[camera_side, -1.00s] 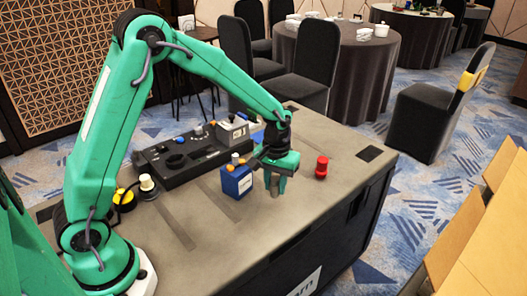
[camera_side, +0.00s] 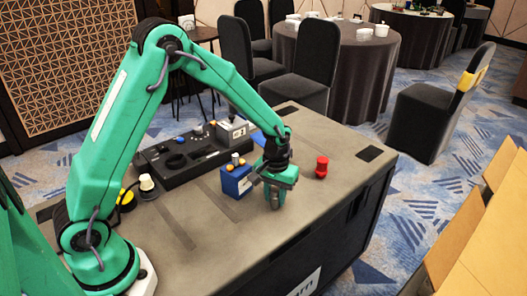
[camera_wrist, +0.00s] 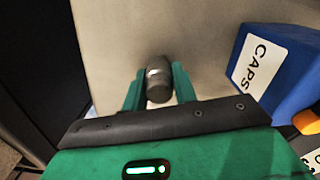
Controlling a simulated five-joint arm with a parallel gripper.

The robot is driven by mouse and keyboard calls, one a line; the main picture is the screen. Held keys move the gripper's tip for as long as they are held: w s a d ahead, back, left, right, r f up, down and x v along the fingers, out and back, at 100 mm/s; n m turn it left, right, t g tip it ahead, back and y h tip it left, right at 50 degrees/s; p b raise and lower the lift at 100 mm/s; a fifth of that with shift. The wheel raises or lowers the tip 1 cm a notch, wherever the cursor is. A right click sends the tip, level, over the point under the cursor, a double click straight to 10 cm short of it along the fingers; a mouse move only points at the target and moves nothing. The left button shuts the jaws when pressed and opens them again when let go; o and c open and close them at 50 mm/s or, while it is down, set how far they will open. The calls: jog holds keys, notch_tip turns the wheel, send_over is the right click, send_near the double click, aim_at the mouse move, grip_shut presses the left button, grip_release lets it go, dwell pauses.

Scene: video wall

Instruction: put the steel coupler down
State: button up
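The steel coupler (camera_wrist: 158,80) is a short dark grey metal cylinder with a brighter band. In the wrist view it sits between the two green fingers of my gripper (camera_wrist: 158,88), which press against its sides. In the side view my gripper (camera_side: 275,198) points down over the table top (camera_side: 250,250), to the right of the blue box. The fingers mostly hide the coupler there. I cannot tell whether its lower end touches the table.
The blue box (camera_side: 236,183), labelled CAPS in the wrist view (camera_wrist: 285,75), stands close beside my gripper. A red knobbed part (camera_side: 321,167) is to the right. A black control panel (camera_side: 180,158) lies behind. The front of the table is clear.

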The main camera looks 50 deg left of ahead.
aim_at(275, 189)
jog(key=o, duration=0.4)
jog(key=shift+r, duration=0.15)
notch_tip(275, 189, up, 10)
jog(key=shift+r, duration=1.05)
